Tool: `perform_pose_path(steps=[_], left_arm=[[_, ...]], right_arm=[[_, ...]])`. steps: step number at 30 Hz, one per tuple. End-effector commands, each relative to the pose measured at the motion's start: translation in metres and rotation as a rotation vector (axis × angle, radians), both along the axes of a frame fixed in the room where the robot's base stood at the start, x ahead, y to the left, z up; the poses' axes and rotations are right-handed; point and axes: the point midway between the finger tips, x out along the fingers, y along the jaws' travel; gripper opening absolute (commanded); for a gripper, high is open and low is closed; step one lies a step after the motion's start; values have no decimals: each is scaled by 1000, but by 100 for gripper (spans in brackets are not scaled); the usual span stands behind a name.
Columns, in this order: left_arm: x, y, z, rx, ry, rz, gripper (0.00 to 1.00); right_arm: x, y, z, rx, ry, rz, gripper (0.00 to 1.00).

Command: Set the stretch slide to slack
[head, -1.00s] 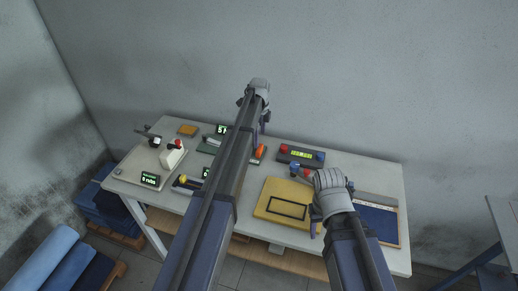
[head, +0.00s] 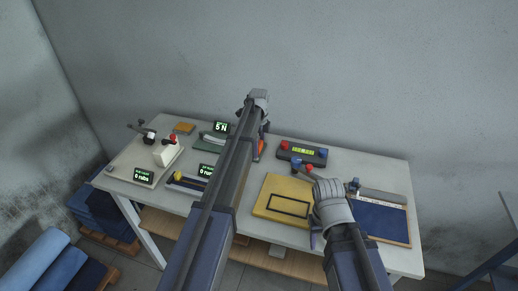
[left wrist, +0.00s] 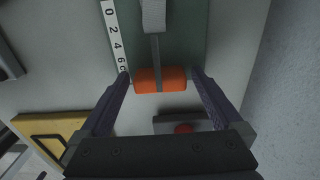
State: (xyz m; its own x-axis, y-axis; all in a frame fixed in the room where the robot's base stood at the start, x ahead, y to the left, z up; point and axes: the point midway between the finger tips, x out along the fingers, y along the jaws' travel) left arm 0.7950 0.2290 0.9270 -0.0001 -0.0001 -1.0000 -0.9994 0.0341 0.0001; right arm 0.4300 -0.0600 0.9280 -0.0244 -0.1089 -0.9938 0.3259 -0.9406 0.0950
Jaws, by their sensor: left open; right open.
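The stretch slide has an orange handle (left wrist: 160,80) on a thin grey rod over a green plate, beside a white scale (left wrist: 115,40) with numbers. In the left wrist view the handle lies between the two fingertips of my left gripper (left wrist: 160,76), which is open. Its ends are close to the fingers; I cannot tell whether they touch. In the head view my left arm covers much of the device, and only a bit of the orange handle (head: 262,148) shows. My right gripper (head: 333,212) is open over the right part of the table; its hand partly hides its fingers.
A dark box (head: 302,153) with a red and a blue button stands right of the slide. A yellow plate (head: 272,190) with a black frame and a blue pad (head: 375,220) lie nearer. A white device (head: 166,152) stands at the left. A wall is behind.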

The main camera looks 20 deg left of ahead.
Motion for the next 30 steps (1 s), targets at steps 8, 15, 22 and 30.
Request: perform_pose_path(steps=[8,15,22,30], left_arm=[[0,0,1,0,0,0,89],[0,0,1,0,0,0,62],[0,0,1,0,0,0,36],[0,0,1,0,0,0,6]], right_arm=[[0,0,1,0,0,0,50],[0,0,1,0,0,0,50],[0,0,1,0,0,0,50],[0,0,1,0,0,0,50]])
